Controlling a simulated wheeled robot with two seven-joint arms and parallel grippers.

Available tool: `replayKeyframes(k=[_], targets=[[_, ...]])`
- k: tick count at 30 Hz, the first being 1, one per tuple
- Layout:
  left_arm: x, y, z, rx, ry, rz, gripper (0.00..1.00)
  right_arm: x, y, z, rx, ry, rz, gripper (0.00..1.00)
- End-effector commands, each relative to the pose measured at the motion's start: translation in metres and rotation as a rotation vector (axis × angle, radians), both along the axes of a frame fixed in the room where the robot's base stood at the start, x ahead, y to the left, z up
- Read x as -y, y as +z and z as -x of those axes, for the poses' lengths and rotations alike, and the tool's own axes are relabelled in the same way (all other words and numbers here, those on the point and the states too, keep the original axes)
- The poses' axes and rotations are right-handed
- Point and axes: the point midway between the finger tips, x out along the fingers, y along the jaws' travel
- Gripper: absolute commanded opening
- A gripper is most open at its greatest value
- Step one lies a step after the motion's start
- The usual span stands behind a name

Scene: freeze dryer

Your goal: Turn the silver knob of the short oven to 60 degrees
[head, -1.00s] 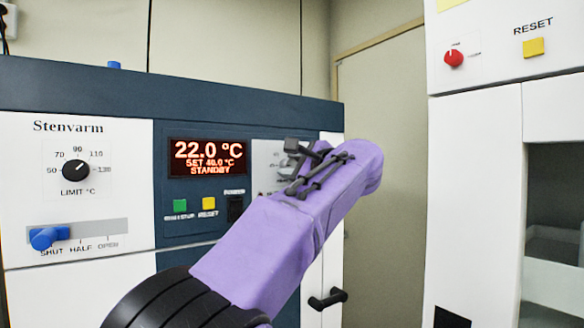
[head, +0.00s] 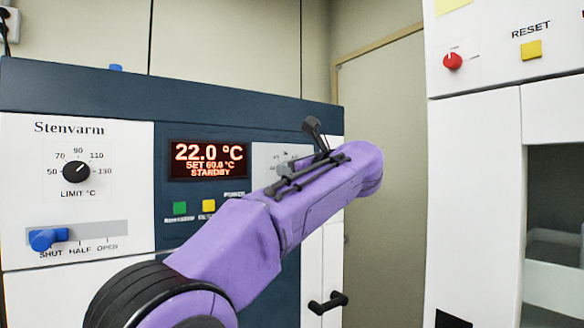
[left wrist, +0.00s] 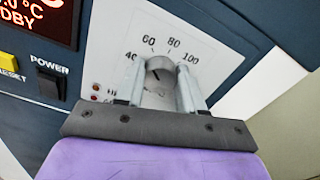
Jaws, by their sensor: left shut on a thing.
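The short oven (head: 230,110) with the Stenvarm label fills the left of the head view. Its display (head: 207,160) reads 22.0 °C, SET 60.0 °C, STANDBY. In the left wrist view, the silver knob (left wrist: 158,70) sits on a white dial plate (left wrist: 205,50) marked 40, 60, 80 and 100. My left gripper (left wrist: 160,82) is shut on the knob, with a metal finger on either side of it. The knob's dark pointer line is small and partly hard to read. In the head view my purple arm hides the knob. My right gripper is not in view.
Left of the display are a black limit knob (head: 76,171) and a blue slider (head: 46,239) near SHUT. Green (head: 180,208) and yellow (head: 208,206) buttons lie close to my arm. A white cabinet (head: 473,160) with a red knob (head: 452,61) stands at the right.

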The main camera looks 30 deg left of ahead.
Motion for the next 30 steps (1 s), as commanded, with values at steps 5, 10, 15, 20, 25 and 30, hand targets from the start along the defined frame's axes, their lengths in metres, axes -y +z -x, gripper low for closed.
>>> replayKeyframes(k=[5, 10, 15, 20, 25, 30], targets=[[-0.0002, 0.0023, 0.0004, -0.045, -0.001, -0.022, 0.07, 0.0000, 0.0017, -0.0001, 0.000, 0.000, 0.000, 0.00], [0.0000, 0.0024, 0.0004, -0.064, -0.001, -0.031, 0.07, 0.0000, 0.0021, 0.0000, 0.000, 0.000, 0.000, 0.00], [0.0001, 0.0026, 0.0006, -0.065, -0.001, -0.033, 0.07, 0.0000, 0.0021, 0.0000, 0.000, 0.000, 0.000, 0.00], [0.0001, 0.0028, 0.0005, -0.065, -0.001, -0.033, 0.07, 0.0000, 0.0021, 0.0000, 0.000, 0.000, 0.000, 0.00], [0.0000, 0.0024, 0.0005, -0.065, -0.001, -0.032, 0.63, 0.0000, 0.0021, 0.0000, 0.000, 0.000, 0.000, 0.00], [0.0000, 0.0015, 0.0002, -0.066, 0.000, -0.031, 0.63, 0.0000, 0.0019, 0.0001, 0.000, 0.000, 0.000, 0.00]])
